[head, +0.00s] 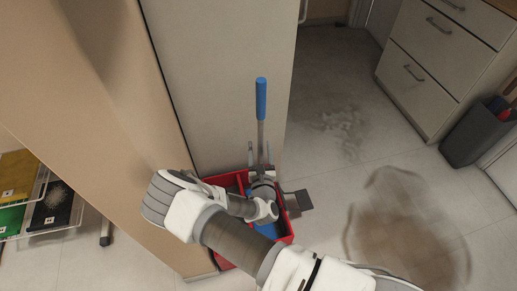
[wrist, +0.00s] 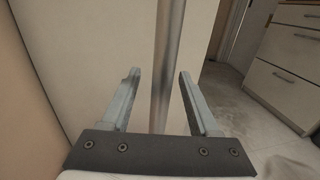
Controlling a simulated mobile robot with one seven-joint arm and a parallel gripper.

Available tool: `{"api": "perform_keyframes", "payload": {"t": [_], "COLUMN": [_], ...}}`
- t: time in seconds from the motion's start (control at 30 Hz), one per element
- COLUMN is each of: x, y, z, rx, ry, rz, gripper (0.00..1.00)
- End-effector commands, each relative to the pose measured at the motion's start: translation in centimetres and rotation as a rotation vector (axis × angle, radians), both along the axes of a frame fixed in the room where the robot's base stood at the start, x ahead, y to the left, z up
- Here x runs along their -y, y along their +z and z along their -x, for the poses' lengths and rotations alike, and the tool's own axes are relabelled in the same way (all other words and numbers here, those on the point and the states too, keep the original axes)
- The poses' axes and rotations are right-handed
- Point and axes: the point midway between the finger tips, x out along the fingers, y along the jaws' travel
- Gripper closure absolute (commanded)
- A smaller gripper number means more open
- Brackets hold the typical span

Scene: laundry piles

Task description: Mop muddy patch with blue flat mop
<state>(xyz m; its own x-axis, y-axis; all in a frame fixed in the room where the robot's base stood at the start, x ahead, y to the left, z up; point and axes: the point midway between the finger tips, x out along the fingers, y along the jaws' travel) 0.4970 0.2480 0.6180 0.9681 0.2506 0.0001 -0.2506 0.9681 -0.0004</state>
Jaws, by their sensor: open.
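The mop stands upright, with a blue grip (head: 261,98) at the top and a grey metal pole (head: 261,139) below it. Its lower end goes down into a red bucket (head: 290,213), where my arm partly hides it. My gripper (head: 264,150) is at the pole. In the wrist view the pole (wrist: 168,60) runs between the two open fingers (wrist: 158,75) without clear contact. A brown muddy patch (head: 405,235) lies on the floor at the right of the bucket. The mop's flat head cannot be made out clearly.
A second, greyish smudge (head: 345,125) marks the floor behind. White drawers (head: 425,70) and a grey bin (head: 475,133) stand at the right. A tall pale panel (head: 225,80) is close behind the bucket. Trays (head: 70,222) sit at the far left. Floor between bucket and drawers is open.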

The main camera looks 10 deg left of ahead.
Motion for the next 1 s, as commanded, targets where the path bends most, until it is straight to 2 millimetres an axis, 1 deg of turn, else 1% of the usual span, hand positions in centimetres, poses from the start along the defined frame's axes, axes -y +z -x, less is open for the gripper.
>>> {"api": "perform_keyframes", "payload": {"t": [0.27,0.3,0.37,0.4,0.47,0.6,0.63,1.0], "x": [0.04,0.04,0.03,0.03,0.03,0.02,0.01,0.01], "y": [0.0,0.0,0.01,0.0,0.0,0.0,0.01,0.01], "z": [-0.02,-0.02,-0.02,-0.02,-0.02,-0.01,-0.02,-0.02], "rx": [0.0,0.0,0.0,0.0,0.0,0.0,0.0,0.0], "ry": [0.0,0.0,0.0,0.0,0.0,0.0,0.0,0.0], "rz": [0.0,0.0,0.0,0.0,0.0,0.0,0.0,-0.001], "gripper": [0.39,0.42,0.53,0.6,0.71,0.96,1.0,1.0]}}
